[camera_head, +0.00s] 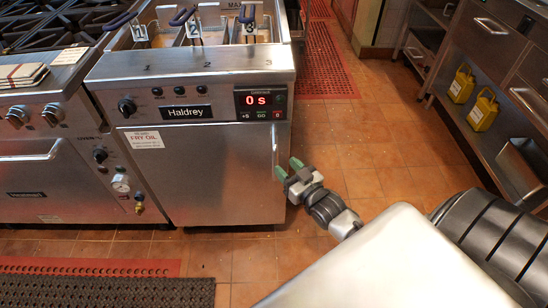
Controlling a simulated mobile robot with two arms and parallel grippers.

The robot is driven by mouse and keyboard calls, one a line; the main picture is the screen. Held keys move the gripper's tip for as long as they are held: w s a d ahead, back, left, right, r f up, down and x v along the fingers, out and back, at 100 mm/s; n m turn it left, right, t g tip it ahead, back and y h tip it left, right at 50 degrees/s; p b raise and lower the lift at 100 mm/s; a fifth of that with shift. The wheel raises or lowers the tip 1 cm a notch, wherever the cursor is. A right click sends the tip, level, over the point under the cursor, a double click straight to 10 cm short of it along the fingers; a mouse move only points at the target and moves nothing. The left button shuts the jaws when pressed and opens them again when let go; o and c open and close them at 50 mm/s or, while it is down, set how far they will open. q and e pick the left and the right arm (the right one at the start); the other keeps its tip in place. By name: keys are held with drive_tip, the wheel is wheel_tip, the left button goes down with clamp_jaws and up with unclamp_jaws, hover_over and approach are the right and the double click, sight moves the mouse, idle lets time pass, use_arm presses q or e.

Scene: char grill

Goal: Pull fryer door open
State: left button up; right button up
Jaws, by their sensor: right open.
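The fryer (190,64) stands left of centre with a "Haldrey" label and a red display reading 0 s. Its stainless door (205,185) fills the front below the control panel and looks shut, flush with the front. My right gripper (288,168) is at the door's right edge, with its two green-tipped fingers apart. One finger appears in front of the door edge, the other just right of it. I cannot tell whether either finger touches the door. My left gripper is not in view.
Fry baskets (192,28) sit in the fryer's top. An oven (60,180) stands close on the left. A dark mat (100,290) and a red mat (90,267) lie on the floor in front. Yellow jugs (482,110) stand on a right shelf. Tiled floor (370,150) right of the fryer is clear.

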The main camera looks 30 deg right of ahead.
sight(277, 159)
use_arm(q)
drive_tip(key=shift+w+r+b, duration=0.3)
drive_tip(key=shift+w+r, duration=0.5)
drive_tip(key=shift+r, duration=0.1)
use_arm(e)
drive_tip(key=w, duration=0.5)
drive_tip(key=shift+w+a, duration=0.15)
drive_tip(key=shift+w, duration=0.2)
drive_tip(key=shift+c, duration=0.4)
clamp_jaws()
